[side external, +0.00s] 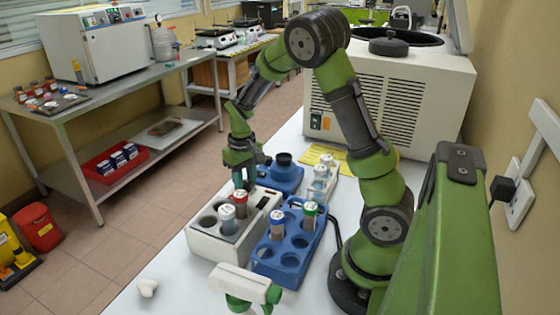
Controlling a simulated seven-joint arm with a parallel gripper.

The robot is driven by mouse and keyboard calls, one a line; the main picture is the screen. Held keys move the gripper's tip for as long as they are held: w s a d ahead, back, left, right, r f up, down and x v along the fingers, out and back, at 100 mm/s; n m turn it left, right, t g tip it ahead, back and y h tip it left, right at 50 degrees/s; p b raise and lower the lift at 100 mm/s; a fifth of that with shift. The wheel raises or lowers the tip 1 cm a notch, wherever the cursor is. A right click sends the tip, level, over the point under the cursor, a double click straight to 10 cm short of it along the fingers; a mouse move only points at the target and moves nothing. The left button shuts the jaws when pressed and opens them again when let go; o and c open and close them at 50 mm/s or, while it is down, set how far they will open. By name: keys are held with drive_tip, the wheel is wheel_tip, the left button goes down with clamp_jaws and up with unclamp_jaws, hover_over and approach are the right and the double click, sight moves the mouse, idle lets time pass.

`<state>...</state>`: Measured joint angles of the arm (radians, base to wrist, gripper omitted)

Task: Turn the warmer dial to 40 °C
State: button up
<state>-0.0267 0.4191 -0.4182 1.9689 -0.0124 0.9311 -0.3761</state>
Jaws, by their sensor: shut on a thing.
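The warmer (208,243) is a white block with round wells, standing on the white bench in the side external view. A grey-white capped tube (227,218) and a red-capped tube (240,207) stand in its wells. My gripper (244,184) points down at the warmer's far end, behind these tubes. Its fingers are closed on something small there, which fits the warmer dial. The fingers hide the dial, so its mark and setting cannot be read.
A blue rack (291,262) with several capped tubes stands right of the warmer. Behind are a blue device with a black top (284,159), a small white tube holder (321,184) and a yellow sheet (322,154).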

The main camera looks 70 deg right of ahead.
sight(245, 183)
drive_tip(key=shift+m, duration=0.4)
drive_tip(key=shift+c, duration=0.3)
drive_tip(key=m, duration=0.3)
drive_tip(key=shift+m, duration=0.4)
drive_tip(key=m, duration=0.4)
drive_tip(key=shift+m, duration=0.7)
drive_tip(key=o, duration=1)
drive_tip(key=shift+o, duration=0.2)
drive_tip(key=shift+r, duration=0.1)
wheel_tip(245, 183, up, 17)
